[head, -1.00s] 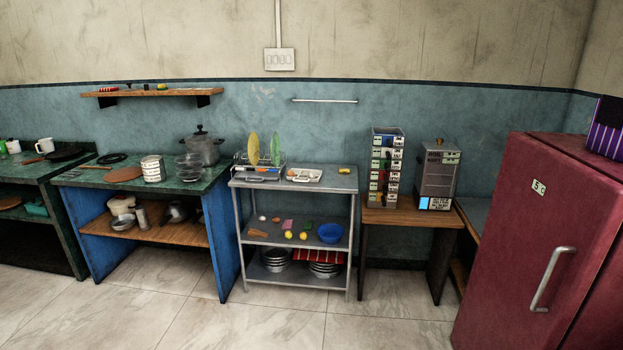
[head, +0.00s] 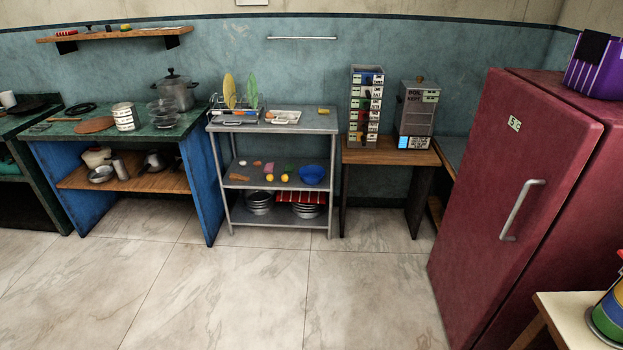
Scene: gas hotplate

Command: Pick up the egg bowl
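No bowl that plainly holds eggs can be made out. A blue bowl (head: 312,175) sits at the right of the metal rack's middle shelf. A small white egg-like thing (head: 242,162) and a brownish one (head: 257,163) lie loose on that shelf. A white tray (head: 284,117) on the rack's top holds small pieces too small to tell. Clear bowls (head: 163,116) stand stacked on the green counter. Neither of my grippers is in view.
The metal rack (head: 323,125) stands between the blue-sided counter (head: 196,185) and a wooden table (head: 391,155). A red fridge (head: 495,190) is at the right, with a pale table (head: 565,315) at the lower right. The floor (head: 225,285) in front is clear.

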